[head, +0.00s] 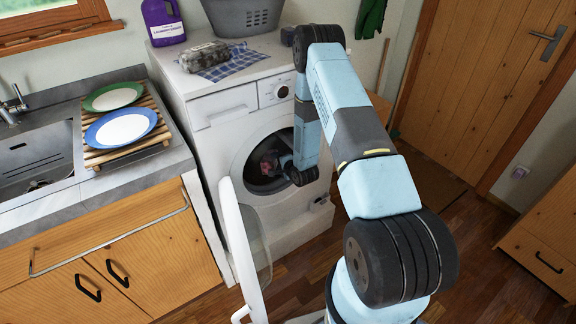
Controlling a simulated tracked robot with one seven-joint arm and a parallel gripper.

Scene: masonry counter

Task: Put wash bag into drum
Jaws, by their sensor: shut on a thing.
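The white washing machine (215,160) stands left of centre with its door (243,235) swung open toward me. My arm reaches down to the round opening, and my gripper (283,161) is at the mouth of the drum (262,185). It is shut on a small dark pinkish bundle, which looks like the wash bag (268,162). The bag shows in the drum opening. The fingers and part of the bag are hidden or too small to make out, and I cannot tell whether the bag touches the drum.
On the machine top are a purple detergent bottle (163,22), a grey basket (242,16) and a grey wrapped bundle (203,57) on a checked cloth (240,62). Left are a sink (35,160) and plates (121,127) on a slatted rack.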

